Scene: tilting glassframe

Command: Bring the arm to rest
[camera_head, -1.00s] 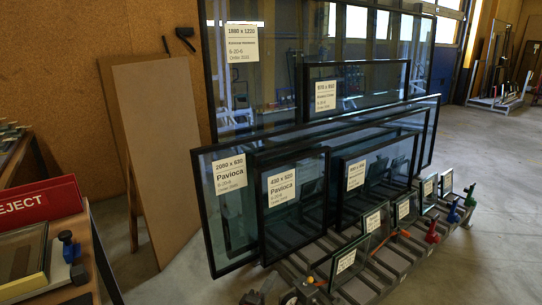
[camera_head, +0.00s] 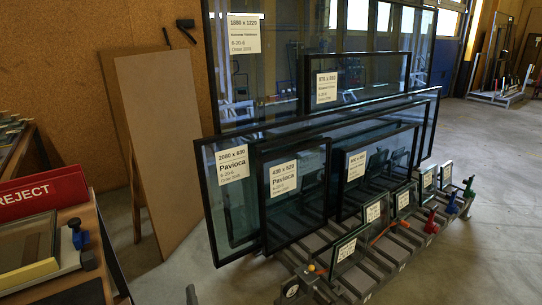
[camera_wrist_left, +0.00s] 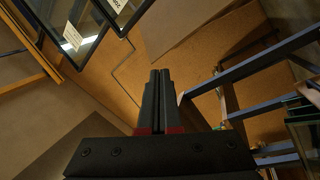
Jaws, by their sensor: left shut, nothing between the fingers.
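My left gripper shows only as a small grey tip (camera_head: 191,295) at the bottom edge of the head view, between the side table and the glass rack. In the left wrist view its two dark fingers (camera_wrist_left: 158,98) are closed together with nothing between them. The fingers appear clear of the surroundings. My right gripper is in neither view.
A rack (camera_head: 345,275) holds framed glass panes with white labels, such as the Pavioca pane (camera_head: 297,190). A table with a red REJECT sign (camera_head: 42,194) and a clamp (camera_head: 78,234) stands left. A brown board (camera_head: 160,150) leans behind. Floor is open right.

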